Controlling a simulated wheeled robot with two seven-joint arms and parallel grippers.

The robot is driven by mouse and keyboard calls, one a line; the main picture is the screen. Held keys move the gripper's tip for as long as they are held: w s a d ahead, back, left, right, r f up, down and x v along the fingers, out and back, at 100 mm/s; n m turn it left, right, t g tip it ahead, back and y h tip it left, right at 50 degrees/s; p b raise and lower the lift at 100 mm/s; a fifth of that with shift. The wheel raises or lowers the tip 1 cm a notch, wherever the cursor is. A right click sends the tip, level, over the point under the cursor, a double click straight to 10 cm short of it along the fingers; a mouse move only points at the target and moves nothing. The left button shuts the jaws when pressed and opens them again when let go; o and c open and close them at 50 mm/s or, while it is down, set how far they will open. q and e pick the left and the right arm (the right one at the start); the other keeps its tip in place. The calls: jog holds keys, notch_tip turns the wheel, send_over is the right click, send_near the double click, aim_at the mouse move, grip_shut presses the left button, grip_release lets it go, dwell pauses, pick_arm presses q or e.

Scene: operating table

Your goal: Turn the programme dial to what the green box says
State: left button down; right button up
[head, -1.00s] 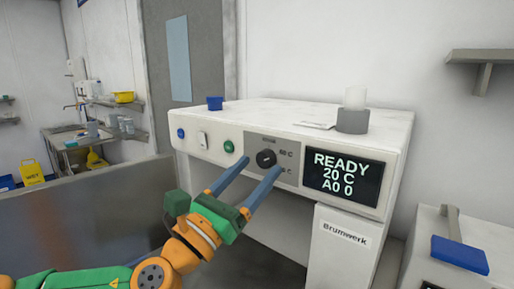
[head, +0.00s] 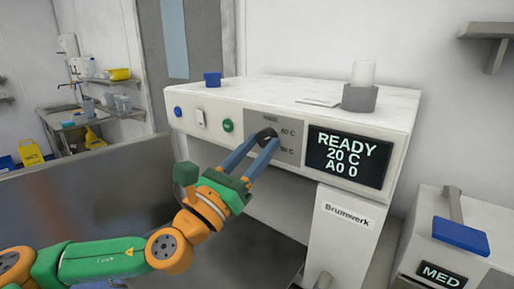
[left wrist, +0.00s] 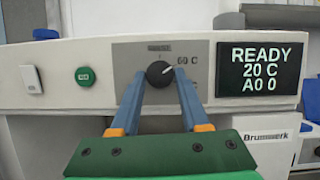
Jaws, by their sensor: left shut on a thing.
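The round black programme dial (head: 267,135) sits on a grey panel (head: 255,124) on the front of the white machine. In the left wrist view the dial (left wrist: 159,74) has a light pointer mark towards the upper right, near the label "60 C" (left wrist: 187,60). A lower temperature label is partly covered by a finger. My left gripper (head: 262,143) is shut on the dial, one blue finger at each side. In the left wrist view the fingertips (left wrist: 159,80) flank its lower part. No green box with readable writing shows. My right gripper is not in view.
The machine's display (head: 347,158) reads "READY 20 C A0 0". A green button (head: 227,126) and a white switch (head: 199,118) sit left of the dial. A blue cup (head: 212,79) stands on top. Another unit (head: 441,275) at lower right reads "MED".

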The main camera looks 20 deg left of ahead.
pick_arm(q)
jog(key=n+y, duration=0.2)
jog(key=n, duration=0.2)
jog(key=shift+d, duration=0.2)
jog(key=n+y, duration=0.2)
jog(key=n, duration=0.2)
jog(key=shift+s+d+r+p, duration=0.1)
jog(key=shift+r+p, duration=0.05)
jog(key=shift+p, duration=0.25)
jog(key=n+y+p, duration=0.1)
jog(key=n+y, duration=0.1)
jog(key=n, duration=0.1)
jog(key=shift+r+n, duration=0.1)
jog(key=shift+n, duration=0.2)
jog(key=shift+d+r+n+g+y+p, duration=0.1)
jog(key=shift+n+g+y+p, duration=0.25)
jog(key=shift+n, duration=0.55)
jog(key=shift+d+n+g+y+p, duration=0.15)
jog(key=shift+n+y+p, duration=0.25)
jog(key=shift+n, duration=0.5)
jog(key=shift+a, duration=0.15)
jog(key=c, duration=0.6)
grip_release()
jog(key=shift+o, duration=1.1)
